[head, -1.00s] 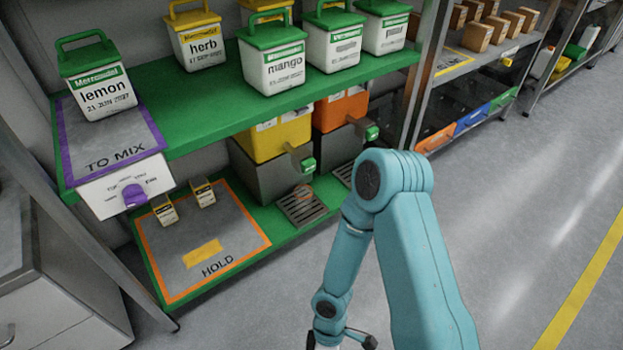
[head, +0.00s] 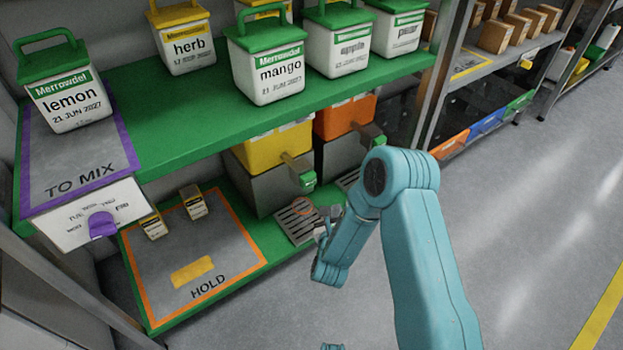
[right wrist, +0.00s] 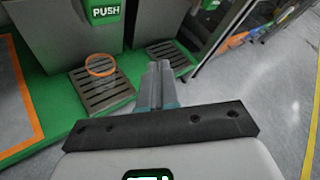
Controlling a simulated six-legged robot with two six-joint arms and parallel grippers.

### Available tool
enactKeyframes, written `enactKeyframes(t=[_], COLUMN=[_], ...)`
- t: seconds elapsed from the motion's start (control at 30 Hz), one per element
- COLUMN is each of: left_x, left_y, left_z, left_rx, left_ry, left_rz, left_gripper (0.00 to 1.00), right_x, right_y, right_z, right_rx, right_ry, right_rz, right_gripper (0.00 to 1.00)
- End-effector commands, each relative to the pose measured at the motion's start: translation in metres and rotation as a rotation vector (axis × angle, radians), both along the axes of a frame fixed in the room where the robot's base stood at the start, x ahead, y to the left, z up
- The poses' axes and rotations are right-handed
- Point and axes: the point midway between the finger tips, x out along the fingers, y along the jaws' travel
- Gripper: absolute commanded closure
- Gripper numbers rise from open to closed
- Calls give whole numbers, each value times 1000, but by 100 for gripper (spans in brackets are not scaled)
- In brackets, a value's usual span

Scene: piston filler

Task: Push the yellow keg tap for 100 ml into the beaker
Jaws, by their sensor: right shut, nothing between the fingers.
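The yellow keg (head: 272,146) sits on a grey stand on the lower green shelf. Its tap (head: 306,180) has a green end, and the right wrist view shows a green PUSH face (right wrist: 104,12). Below it is a slotted drip tray (head: 290,226), also in the right wrist view (right wrist: 92,92). An orange ring (right wrist: 100,65) shows over that tray; I cannot make out beaker walls around it. My right gripper (right wrist: 158,82) is shut and empty, in front of the trays and apart from the tap.
An orange keg (head: 345,116) with its own tap and tray stands right of the yellow one. The upper green shelf (head: 200,120) overhangs the kegs and holds several labelled tubs. The HOLD mat (head: 222,268) lies left. The floor at right is clear.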

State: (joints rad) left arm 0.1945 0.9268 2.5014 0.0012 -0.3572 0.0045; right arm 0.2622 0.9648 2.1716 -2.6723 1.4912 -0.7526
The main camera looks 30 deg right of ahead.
Motion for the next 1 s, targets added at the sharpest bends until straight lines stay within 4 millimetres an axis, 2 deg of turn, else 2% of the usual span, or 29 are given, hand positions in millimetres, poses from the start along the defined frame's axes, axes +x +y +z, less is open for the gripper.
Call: enactKeyframes(t=[0.3, 0.47, 0.87, 1.0], left_x=[0, 0, -1, 1], left_y=[0, 0, -1, 1], left_z=[0, 1, 3, -7], left_rx=[0, 0, 0, 0], left_ry=[0, 0, 1, -1], left_rz=[0, -1, -3, 3], left_gripper=[57, 57, 57, 57], right_x=[-2, 6, 63, 78], right_y=[3, 3, 6, 6], right_z=[1, 1, 1, -2], right_rx=[-4, -5, -2, -4], right_ry=[-3, -4, -5, -5], right_rz=[7, 6, 5, 3], right_gripper=[100, 100, 100, 100])
